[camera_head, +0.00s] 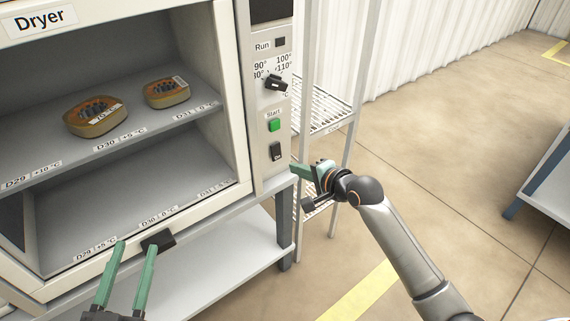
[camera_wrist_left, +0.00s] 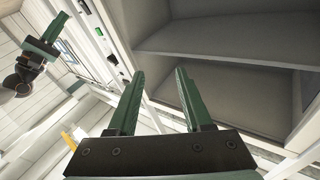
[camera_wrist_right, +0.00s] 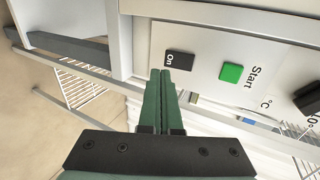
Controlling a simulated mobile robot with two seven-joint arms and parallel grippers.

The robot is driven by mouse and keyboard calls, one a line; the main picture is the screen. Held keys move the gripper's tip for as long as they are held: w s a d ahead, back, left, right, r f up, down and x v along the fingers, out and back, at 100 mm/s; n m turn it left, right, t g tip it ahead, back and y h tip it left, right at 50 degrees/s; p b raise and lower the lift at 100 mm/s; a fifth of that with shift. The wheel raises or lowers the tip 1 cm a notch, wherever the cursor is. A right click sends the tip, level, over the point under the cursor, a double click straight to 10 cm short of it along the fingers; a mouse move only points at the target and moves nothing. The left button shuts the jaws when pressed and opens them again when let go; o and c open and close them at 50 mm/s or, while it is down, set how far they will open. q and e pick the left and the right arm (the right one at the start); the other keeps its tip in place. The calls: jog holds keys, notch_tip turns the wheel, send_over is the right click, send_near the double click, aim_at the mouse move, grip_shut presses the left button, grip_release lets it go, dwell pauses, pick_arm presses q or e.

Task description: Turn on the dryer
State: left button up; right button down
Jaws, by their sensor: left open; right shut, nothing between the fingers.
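The dryer (camera_head: 126,14) stands open at the left, its label at the top. Its control panel has a dark Run display, a black temperature dial (camera_head: 277,84), a green Start button (camera_head: 274,125) and a black On switch (camera_head: 276,152). In the right wrist view the On switch (camera_wrist_right: 180,60) and Start button (camera_wrist_right: 231,72) lie just beyond my fingertips. My right gripper (camera_head: 293,169) is shut and empty, just below and right of the switch; contact cannot be told. My left gripper (camera_head: 136,244) is open and empty before the dryer's lower front edge.
Two brown trays with small dark parts (camera_head: 97,115) (camera_head: 167,92) stand on the dryer's upper shelf (camera_head: 75,152). The lower compartment looks empty. A wire rack (camera_head: 326,112) stands right of the dryer. Open floor lies further right, with a blue-legged table (camera_head: 545,170) at the edge.

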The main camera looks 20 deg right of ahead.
aim_at(277, 160)
jog(key=b+x, duration=0.1)
jog(key=x, duration=0.1)
jog(key=r+b+x, duration=0.1)
jog(key=x, duration=0.2)
jog(key=shift+w+a, duration=0.15)
jog(key=shift+w, duration=0.05)
pick_arm(q)
jog(key=s+d+r+m+t+h, duration=0.1)
jog(key=s+r+m+t+h, duration=0.2)
jog(key=r, duration=0.8)
jog(key=shift+s+r+m+h, duration=0.15)
jog(key=shift+s+m+h, duration=0.6)
jog(key=shift+h, duration=0.55)
pick_arm(e)
jog(key=shift+w, duration=0.2)
jog(key=shift+a+f, duration=0.1)
jog(key=shift+f, duration=0.1)
jog(key=shift+w+a+f+t+b, duration=0.1)
jog(key=shift+w+f+t+b, duration=0.1)
jog(key=shift+t+b, duration=0.2)
pick_arm(q)
jog(key=shift+s+d+r+m+h, duration=0.15)
jog(key=shift+s+r+m+h, duration=0.4)
jog(key=shift+r+h, duration=0.2)
pick_arm(e)
jog(key=shift+r, duration=0.3)
pick_arm(q)
jog(key=shift+p, duration=0.35)
